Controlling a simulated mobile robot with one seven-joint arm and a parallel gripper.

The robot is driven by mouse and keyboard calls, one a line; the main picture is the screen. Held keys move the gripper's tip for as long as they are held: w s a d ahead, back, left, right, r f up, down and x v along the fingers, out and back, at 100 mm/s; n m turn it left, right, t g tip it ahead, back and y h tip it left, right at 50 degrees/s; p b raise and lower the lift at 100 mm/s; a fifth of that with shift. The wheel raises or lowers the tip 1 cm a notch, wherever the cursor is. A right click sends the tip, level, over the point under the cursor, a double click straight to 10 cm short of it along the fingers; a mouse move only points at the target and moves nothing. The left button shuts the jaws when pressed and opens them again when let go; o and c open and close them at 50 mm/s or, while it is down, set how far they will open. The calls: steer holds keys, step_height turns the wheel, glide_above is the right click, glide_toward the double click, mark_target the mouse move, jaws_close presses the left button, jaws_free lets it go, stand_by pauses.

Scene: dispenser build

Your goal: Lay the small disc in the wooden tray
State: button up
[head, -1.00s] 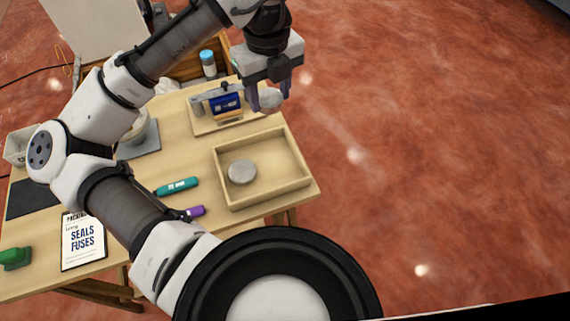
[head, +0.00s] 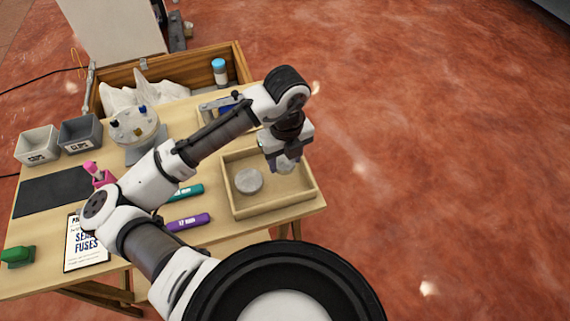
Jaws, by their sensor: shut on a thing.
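The wooden tray (head: 275,207) is a shallow, light box near the right end of the table. One grey round disc (head: 248,180) lies flat in its left part. My gripper (head: 287,166) is over the back right part of the tray and points down. It is shut on the small disc, a pale grey piece that is now mostly hidden by the fingers and wrist. I cannot tell whether the held disc touches the tray floor.
A blue device on a wooden board (head: 228,108) is partly behind my arm, just behind the tray. A teal marker (head: 187,192) and a purple marker (head: 188,222) lie left of the tray. The tray's front right floor is clear.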

mark_target(285, 162)
steer(key=shift+f, duration=1.6)
steer(key=shift+f, duration=0.15)
steer(key=o, duration=1)
steer(key=shift+c, duration=0.2)
step_height(285, 162, up, 12)
steer(key=shift+d, duration=0.1)
